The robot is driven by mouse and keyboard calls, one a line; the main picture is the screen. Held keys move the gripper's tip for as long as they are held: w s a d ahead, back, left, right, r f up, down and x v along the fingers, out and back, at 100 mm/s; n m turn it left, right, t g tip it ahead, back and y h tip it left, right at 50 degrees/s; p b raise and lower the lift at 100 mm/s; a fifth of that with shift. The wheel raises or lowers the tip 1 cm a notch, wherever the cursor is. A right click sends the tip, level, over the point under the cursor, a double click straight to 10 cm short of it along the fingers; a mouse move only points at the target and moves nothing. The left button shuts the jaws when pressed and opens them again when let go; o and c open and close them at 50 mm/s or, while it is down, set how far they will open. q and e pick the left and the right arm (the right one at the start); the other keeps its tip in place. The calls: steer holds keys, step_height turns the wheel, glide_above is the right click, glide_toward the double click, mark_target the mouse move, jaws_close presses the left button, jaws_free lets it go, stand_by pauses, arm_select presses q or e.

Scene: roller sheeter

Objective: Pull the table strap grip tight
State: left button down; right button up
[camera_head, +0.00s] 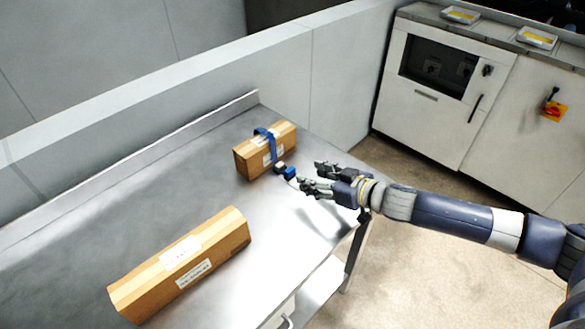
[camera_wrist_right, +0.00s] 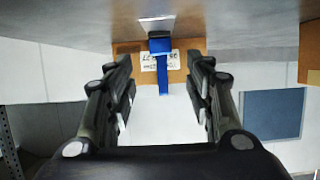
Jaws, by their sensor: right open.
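A small cardboard box (camera_head: 252,158) with a blue strap (camera_head: 270,145) around it sits near the back of the metal table (camera_head: 150,190). The strap's blue grip (camera_head: 289,173) sticks out from the box's near right side, with a dark buckle beside it. My right gripper (camera_head: 310,177) is open and empty, just right of the grip and apart from it. In the right wrist view the box (camera_wrist_right: 178,76) and blue strap grip (camera_wrist_right: 162,75) show ahead, between the two open fingers (camera_wrist_right: 160,95). My left gripper is not in view.
A longer cardboard box (camera_head: 215,242) with white labels lies at the table's front. A raised metal edge (camera_head: 150,165) and a grey wall (camera_head: 280,65) bound the back. White cabinets (camera_head: 440,90) stand at the right, across the floor. The table between the boxes is clear.

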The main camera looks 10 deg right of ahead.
mark_target(292, 171)
steer(key=x, duration=0.8)
steer(key=shift+w+a+f, duration=0.1)
steer(key=shift+w, duration=0.1)
steer(key=shift+s, duration=0.15)
jaws_close()
